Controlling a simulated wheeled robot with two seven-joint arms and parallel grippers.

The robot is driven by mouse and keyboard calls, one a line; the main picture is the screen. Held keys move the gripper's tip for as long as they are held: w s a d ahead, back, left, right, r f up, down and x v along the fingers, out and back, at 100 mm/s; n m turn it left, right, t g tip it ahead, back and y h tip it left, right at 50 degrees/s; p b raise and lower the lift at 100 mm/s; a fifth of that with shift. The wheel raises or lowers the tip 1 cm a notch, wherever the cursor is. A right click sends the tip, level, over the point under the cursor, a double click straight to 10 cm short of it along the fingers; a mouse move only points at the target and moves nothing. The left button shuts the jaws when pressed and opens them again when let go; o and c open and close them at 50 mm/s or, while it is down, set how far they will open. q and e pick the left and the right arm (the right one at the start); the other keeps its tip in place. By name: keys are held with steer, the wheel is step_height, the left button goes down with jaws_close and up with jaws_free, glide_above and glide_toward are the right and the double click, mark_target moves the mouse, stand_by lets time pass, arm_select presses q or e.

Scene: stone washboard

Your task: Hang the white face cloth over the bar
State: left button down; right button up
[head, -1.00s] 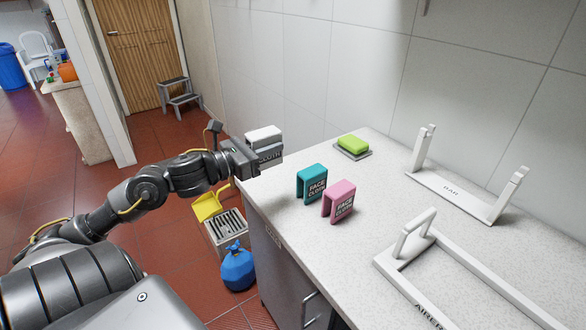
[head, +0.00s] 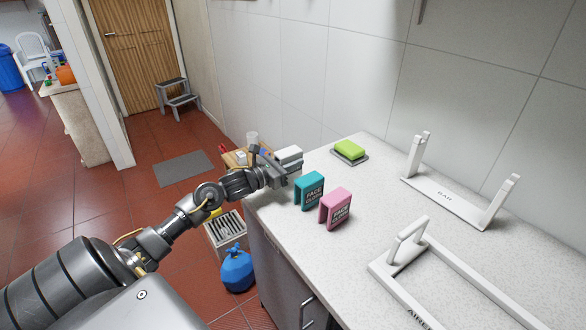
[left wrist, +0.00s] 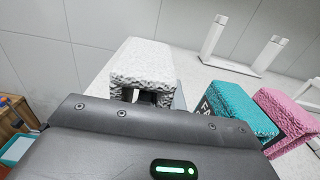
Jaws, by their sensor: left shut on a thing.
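My left gripper (head: 280,172) is shut on the white face cloth (head: 288,155), which is folded like an upside-down U. The gripper hides part of it in the head view. It is at the counter's far left end, beside the teal face cloth. In the left wrist view the white cloth (left wrist: 142,62) stands out beyond the gripper's body, and the fingertips are hidden. A white stand marked BAR (head: 445,196), with an upright post at each end, is at the back right of the counter. It also shows in the left wrist view (left wrist: 230,65). My right gripper is not in view.
A teal face cloth (head: 309,189) and a pink face cloth (head: 336,208) stand on the counter (head: 310,245), between the white cloth and the stand. A green block (head: 349,149) sits on a grey dish behind them. A white airer (head: 465,275) fills the front right.

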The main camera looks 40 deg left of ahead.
arm_select(q)
step_height(320, 180, down, 2)
steer(key=shift+f+p, duration=0.1)
steer(key=shift+p, duration=0.25)
steer(key=shift+f, duration=0.15)
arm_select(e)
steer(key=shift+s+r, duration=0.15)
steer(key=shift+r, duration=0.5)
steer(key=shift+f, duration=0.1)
arm_select(q)
steer(key=shift+f+b, duration=0.2)
steer(key=shift+b, duration=0.1)
steer(key=c, duration=1.5)
jaws_free()
steer(key=shift+r, duration=0.1)
steer(key=shift+c, duration=0.2)
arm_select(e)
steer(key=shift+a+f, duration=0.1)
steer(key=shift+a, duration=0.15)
arm_select(q)
steer(key=shift+s+r+p, duration=0.1)
steer(key=shift+r+p, duration=0.05)
steer(key=shift+p, duration=0.15)
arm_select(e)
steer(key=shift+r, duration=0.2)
